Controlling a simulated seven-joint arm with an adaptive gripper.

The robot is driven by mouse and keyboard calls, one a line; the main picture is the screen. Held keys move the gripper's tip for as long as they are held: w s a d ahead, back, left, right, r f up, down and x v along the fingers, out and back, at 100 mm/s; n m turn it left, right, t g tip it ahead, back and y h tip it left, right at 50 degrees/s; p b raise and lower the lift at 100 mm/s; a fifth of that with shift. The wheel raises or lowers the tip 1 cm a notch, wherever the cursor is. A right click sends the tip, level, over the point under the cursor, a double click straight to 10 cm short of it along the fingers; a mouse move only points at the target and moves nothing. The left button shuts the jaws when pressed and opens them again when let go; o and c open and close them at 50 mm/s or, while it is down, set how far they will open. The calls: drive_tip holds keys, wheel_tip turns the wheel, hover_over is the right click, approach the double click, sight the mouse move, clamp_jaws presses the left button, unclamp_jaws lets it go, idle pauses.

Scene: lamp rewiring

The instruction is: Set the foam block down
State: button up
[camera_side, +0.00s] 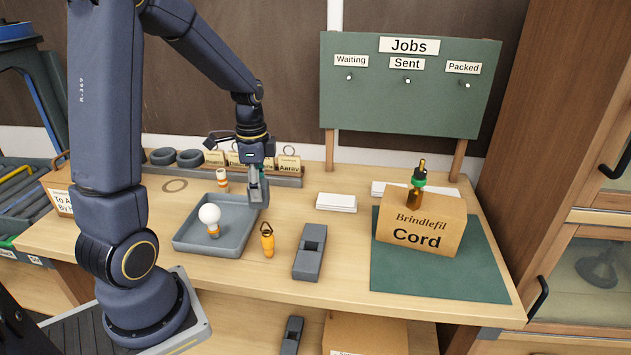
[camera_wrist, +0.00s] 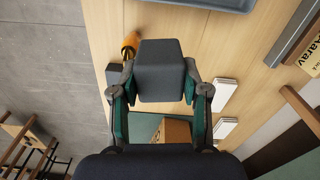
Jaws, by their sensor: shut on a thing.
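My gripper (camera_side: 258,178) is shut on a dark grey foam block (camera_side: 258,195), above the table near the back right corner of the grey tray. In the wrist view, the foam block (camera_wrist: 160,70) sits squarely between the green-padded fingers of my gripper (camera_wrist: 160,88).
The grey tray (camera_side: 185,240) holds a white bulb (camera_side: 210,215). An orange tool (camera_side: 267,240) and a slotted grey block (camera_side: 310,252) stand in front. White cards (camera_side: 337,202) lie right of my gripper. A Cord box (camera_side: 420,225) stands on the green mat (camera_side: 470,275).

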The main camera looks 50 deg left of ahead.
drive_tip(key=s+d+m, duration=0.2)
drive_tip(key=d, duration=1.8)
drive_tip(key=w+f, duration=0.2)
drive_tip(key=w, duration=0.2)
drive_tip(key=w+f, duration=0.3)
drive_tip(key=w, duration=0.1)
drive_tip(key=w+f, duration=0.3)
drive_tip(key=w, duration=0.1)
drive_tip(key=shift+w+d, duration=0.2)
drive_tip(key=shift+d, duration=0.15)
drive_tip(key=shift+w+f, duration=0.35)
drive_tip(key=shift+f, duration=0.05)
drive_tip(key=shift+w+f, duration=0.1)
drive_tip(key=shift+f, duration=1.5)
drive_tip(key=shift+f, duration=0.1)
drive_tip(key=o, duration=0.7)
drive_tip(key=shift+o, duration=0.2)
